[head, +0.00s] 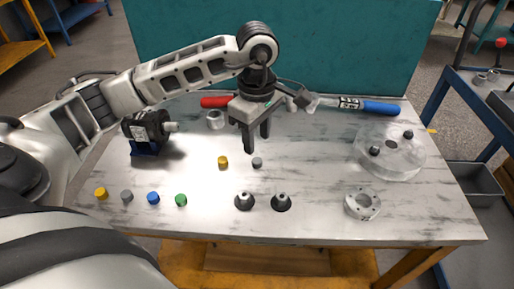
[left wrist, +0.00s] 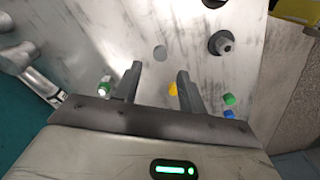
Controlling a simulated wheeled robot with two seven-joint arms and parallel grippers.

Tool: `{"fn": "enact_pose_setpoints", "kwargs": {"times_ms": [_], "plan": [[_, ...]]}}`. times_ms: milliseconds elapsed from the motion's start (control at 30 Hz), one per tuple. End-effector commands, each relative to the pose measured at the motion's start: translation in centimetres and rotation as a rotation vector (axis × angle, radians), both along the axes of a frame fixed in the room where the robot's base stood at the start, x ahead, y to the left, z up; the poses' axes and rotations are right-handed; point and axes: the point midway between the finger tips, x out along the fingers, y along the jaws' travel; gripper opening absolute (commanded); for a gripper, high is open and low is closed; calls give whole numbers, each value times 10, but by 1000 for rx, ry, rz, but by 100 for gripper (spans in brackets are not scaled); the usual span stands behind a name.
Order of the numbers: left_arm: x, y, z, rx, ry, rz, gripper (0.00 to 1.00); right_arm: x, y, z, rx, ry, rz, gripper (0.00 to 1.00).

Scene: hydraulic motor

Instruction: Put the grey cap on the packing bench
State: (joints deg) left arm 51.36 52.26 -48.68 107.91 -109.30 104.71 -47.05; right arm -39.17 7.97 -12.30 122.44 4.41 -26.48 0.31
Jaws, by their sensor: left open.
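A small grey cap (head: 257,162) stands on the worn light-grey packing bench (head: 315,170), near its middle, just right of a yellow cap (head: 223,162). A second grey cap (head: 127,196) stands in the front-left row. My left gripper (head: 257,143) points down over the middle of the bench, open and empty, with its fingertips near the first grey cap. In the left wrist view a round grey shape (left wrist: 160,52) shows just past the two open fingers (left wrist: 159,69); it looks like the cap's top. My right gripper is not in view.
Yellow, blue (head: 153,198) and green (head: 181,200) caps share the front-left row. Two dark-based fittings (head: 245,201) stand front centre. A motor (head: 147,130) stands left; a blue-handled tool (head: 380,108) lies behind.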

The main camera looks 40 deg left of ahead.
Motion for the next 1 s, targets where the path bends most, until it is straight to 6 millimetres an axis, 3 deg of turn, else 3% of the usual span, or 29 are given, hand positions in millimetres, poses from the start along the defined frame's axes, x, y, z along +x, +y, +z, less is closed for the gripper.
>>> {"fn": "enact_pose_setpoints", "kwargs": {"times_ms": [100, 333, 1000], "plan": [[1, 0, 27, 0, -4, 1, 41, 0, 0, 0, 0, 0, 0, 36], [0, 0, 60, -1, 0, 0, 41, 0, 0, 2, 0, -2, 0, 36], [0, 0, 67, 0, 2, 0, 41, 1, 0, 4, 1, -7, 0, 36]]}}
